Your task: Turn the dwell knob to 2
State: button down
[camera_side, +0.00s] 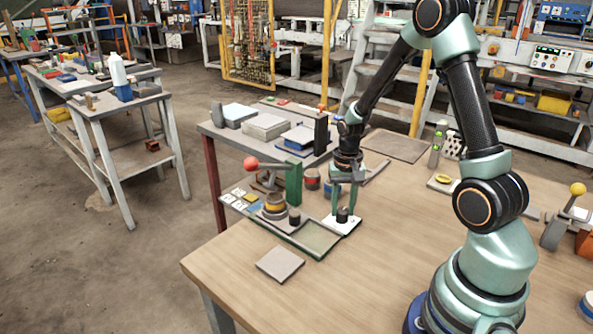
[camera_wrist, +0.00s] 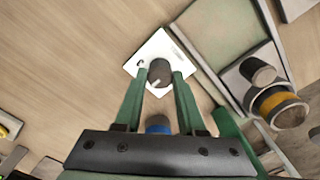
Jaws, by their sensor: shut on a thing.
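The dwell knob (camera_side: 342,215) is a short dark cylinder on a white square plate (camera_side: 341,226) on the wooden table. In the wrist view, the knob (camera_wrist: 160,70) stands on the white plate (camera_wrist: 156,46), with a pale pointer line on its top towards the lower edge. Small markings lie near the plate's right corner, too small to read. My gripper (camera_side: 343,207) points down at the knob. In the wrist view, the green fingers of my gripper (camera_wrist: 159,76) are shut on the knob, one on each side.
A green-edged tray (camera_side: 320,239) lies right beside the plate. A stacked round part with a yellow band (camera_side: 274,205), a dark cylinder (camera_side: 294,217) and a red ball lever (camera_side: 251,163) stand to the left. A flat grey tile (camera_side: 280,264) lies in front. The table's front middle is clear.

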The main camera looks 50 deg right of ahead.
aim_at(343, 210)
dwell(0.3)
jog(key=c, duration=0.5)
grip_release()
notch_tip(343, 210, up, 12)
jog(key=shift+r, duration=0.1)
jog(key=s+a+r+n+t, duration=0.2)
jog(key=a+r+n, duration=0.3)
jog(key=a, duration=0.2)
jog(key=s+a+r+n+t, duration=0.3)
jog(key=a+r+n, duration=0.1)
jog(key=a, duration=0.4)
jog(key=shift+r+n+t, duration=0.3)
jog(key=shift+r+n, duration=0.1)
